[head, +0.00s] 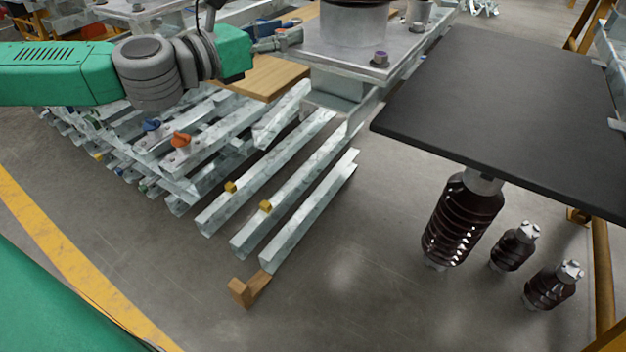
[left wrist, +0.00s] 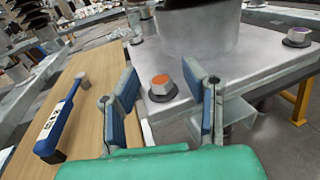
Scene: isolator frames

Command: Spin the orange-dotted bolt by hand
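The orange-dotted bolt (left wrist: 160,85) sits upright at the near corner of a grey metal plate (left wrist: 225,72) in the left wrist view. My left gripper (left wrist: 163,70) is open, with one blue-padded finger on each side of the bolt in that picture. Both fingers look apart from it, and nothing is held. In the head view the left gripper (head: 278,37) reaches from the left to the plate's corner (head: 330,60) and partly hides the bolt. My right gripper is in neither view.
A purple-dotted bolt (head: 380,58) stands on another plate corner, beside a thick round column (head: 352,25). A blue-handled tool (left wrist: 58,125) lies on a wooden board (left wrist: 95,75). Steel beams (head: 300,190) lie below. A black panel (head: 500,100) and brown insulators (head: 460,220) are at right.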

